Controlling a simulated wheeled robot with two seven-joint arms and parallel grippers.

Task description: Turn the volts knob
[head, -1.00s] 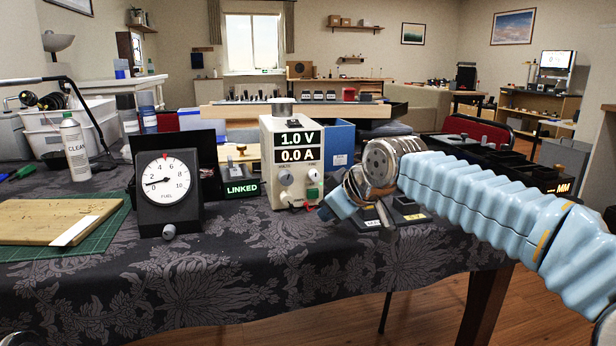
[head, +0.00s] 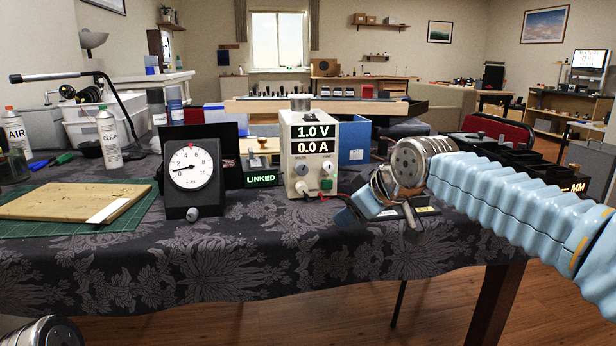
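The power supply (head: 313,140) is a cream box on the table, its displays reading 1.0 V and 0.0 A. The volts knob (head: 302,169) is a small grey-blue knob at the left below the displays, under a faint label. A paler knob (head: 327,167) sits to its right. My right gripper (head: 372,208) is just right of and in front of the power supply, apart from the volts knob. Its blue finger part points down and left; whether the fingers are apart is unclear. A silver part of my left arm shows at the bottom left corner; the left gripper's fingers are outside the picture.
The patterned cloth (head: 260,245) in front is clear.

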